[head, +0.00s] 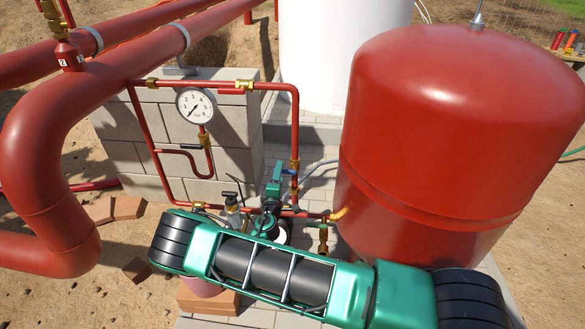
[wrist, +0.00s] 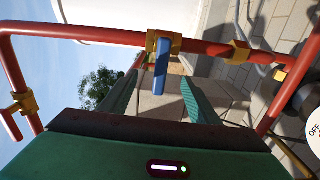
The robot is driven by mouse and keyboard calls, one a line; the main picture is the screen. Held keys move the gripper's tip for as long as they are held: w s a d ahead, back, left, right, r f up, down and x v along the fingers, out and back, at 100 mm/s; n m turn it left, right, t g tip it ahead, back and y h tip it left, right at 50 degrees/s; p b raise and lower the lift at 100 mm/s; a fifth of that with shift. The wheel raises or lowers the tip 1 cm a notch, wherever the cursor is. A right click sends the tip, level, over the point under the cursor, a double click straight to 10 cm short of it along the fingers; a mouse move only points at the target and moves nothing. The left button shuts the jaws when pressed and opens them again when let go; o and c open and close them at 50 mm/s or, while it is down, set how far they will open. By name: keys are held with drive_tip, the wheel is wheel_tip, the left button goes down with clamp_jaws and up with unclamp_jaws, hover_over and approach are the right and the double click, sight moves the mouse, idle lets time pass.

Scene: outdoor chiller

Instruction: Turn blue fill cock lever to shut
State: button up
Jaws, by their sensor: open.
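The blue lever (wrist: 162,66) sits on a brass cock (wrist: 153,41) on a red pipe, in the upper middle of the wrist view. It points across the pipe, toward my gripper. My gripper (wrist: 161,79) is open, with one green finger on each side of the lever in the picture. I cannot tell whether either finger touches it. In the head view my gripper (head: 279,168) is beside the brass cock (head: 294,165) on the right vertical pipe. The lever is mostly hidden there by my gripper.
A red lever (head: 231,92) is on the top pipe, near a pressure gauge (head: 195,104). A large red tank (head: 440,130) stands close on the right. A grey block wall (head: 225,150) is behind the pipe loop, and a white tank (head: 335,50) stands farther back.

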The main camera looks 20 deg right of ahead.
drive_tip(key=v, duration=0.6)
drive_tip(key=shift+s, duration=0.4)
drive_tip(key=shift+a, duration=0.15)
drive_tip(key=v, duration=1)
drive_tip(key=s+d+r+m+g+h, duration=0.1)
drive_tip(key=s+d+r+m+g, duration=0.35)
drive_tip(key=d, duration=0.45)
drive_tip(key=s+d+r+m+g+h, duration=0.1)
drive_tip(key=s+d+r+m+g, duration=0.35)
drive_tip(key=d, duration=0.45)
drive_tip(key=s+d+r+m+g+h, duration=0.1)
drive_tip(key=s+d+r+m+g, duration=0.15)
drive_tip(key=d+m+g, duration=0.55)
drive_tip(key=s+d+r+m+y, duration=0.1)
drive_tip(key=s+r+y, duration=0.4)
drive_tip(key=s, duration=0.8)
drive_tip(key=s+d+r+m+y, duration=0.1)
drive_tip(key=s+r+y, duration=0.4)
drive_tip(key=s+r, duration=0.6)
drive_tip(key=shift+s+m, duration=0.3)
drive_tip(key=shift+s, duration=0.75)
